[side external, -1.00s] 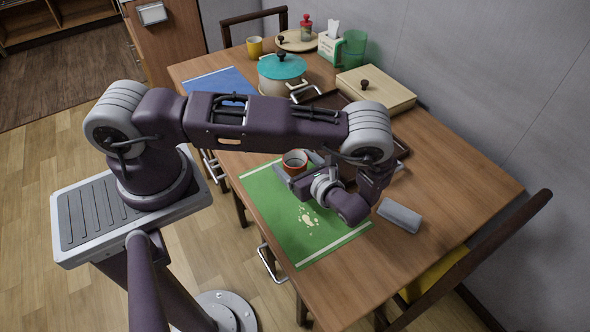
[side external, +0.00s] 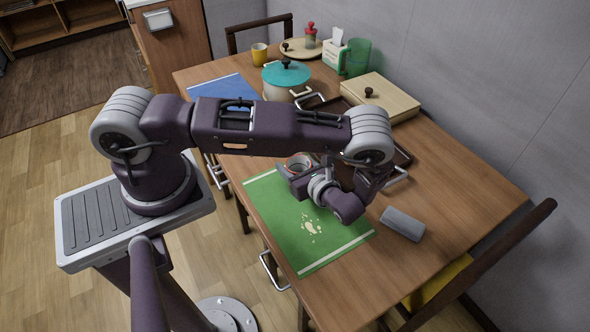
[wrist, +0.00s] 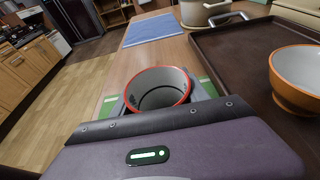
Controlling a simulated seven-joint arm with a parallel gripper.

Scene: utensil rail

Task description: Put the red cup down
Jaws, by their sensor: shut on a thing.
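The red cup (side external: 300,160), red outside with a pale inside, is upright over the far end of the green mat (side external: 308,228). My gripper (side external: 299,168) is shut on it, and gripper parts hide most of its outer side in the side view. In the wrist view the cup (wrist: 158,88) shows its red rim and empty-looking inside, with the gripper's grey fingers on both sides. Its base is hidden, so I cannot tell whether it touches the mat.
A dark brown tray (wrist: 232,62) with an orange bowl (wrist: 297,78) lies right of the cup in the wrist view. A teal-lidded pot (side external: 286,74), blue mat (side external: 222,87), wooden box (side external: 374,98) and grey block (side external: 402,223) are around.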

